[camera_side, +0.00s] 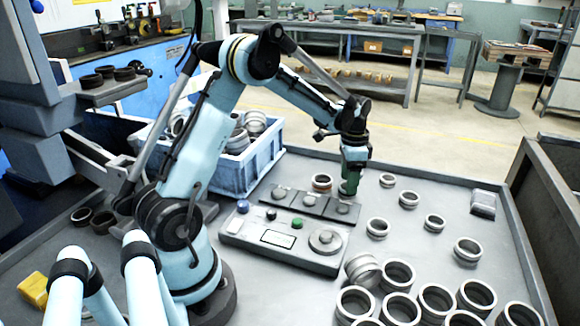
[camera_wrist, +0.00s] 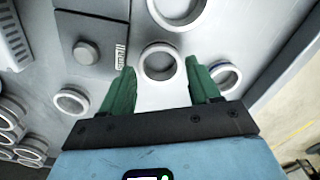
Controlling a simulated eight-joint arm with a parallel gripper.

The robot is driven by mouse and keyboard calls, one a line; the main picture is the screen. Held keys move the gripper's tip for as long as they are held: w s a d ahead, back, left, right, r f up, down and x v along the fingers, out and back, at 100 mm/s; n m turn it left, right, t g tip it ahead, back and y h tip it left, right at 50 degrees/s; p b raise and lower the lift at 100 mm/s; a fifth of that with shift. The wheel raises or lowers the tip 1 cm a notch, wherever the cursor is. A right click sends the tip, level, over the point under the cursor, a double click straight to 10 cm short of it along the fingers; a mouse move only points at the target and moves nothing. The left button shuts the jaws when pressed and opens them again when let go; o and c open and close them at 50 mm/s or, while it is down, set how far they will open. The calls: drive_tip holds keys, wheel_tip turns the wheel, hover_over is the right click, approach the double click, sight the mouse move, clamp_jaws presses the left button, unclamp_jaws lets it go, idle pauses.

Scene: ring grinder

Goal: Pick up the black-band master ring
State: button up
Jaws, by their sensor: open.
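My gripper (camera_side: 350,188) points down over the bench just beyond the flat control box. In the wrist view its two green fingers are open (camera_wrist: 160,72), apart on either side of a steel ring (camera_wrist: 160,62). That ring lies flat on the grey surface, ahead of and between the fingertips, with nothing gripped. A ring with a blue band (camera_wrist: 226,76) lies close by the right finger. I cannot make out a black band clearly on any ring, so which one is the black-band master is uncertain.
The control box (camera_side: 285,237) with knobs stands left of my gripper. Separate rings (camera_side: 409,199) are spread to the right, and a dense cluster (camera_side: 397,275) fills the front right. A blue crate of rings (camera_side: 262,160) stands behind. A raised rim (camera_side: 520,240) edges the bench.

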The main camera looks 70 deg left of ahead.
drive_tip(key=shift+f, duration=0.85)
drive_tip(key=shift+c, duration=0.2)
drive_tip(key=c, duration=0.7)
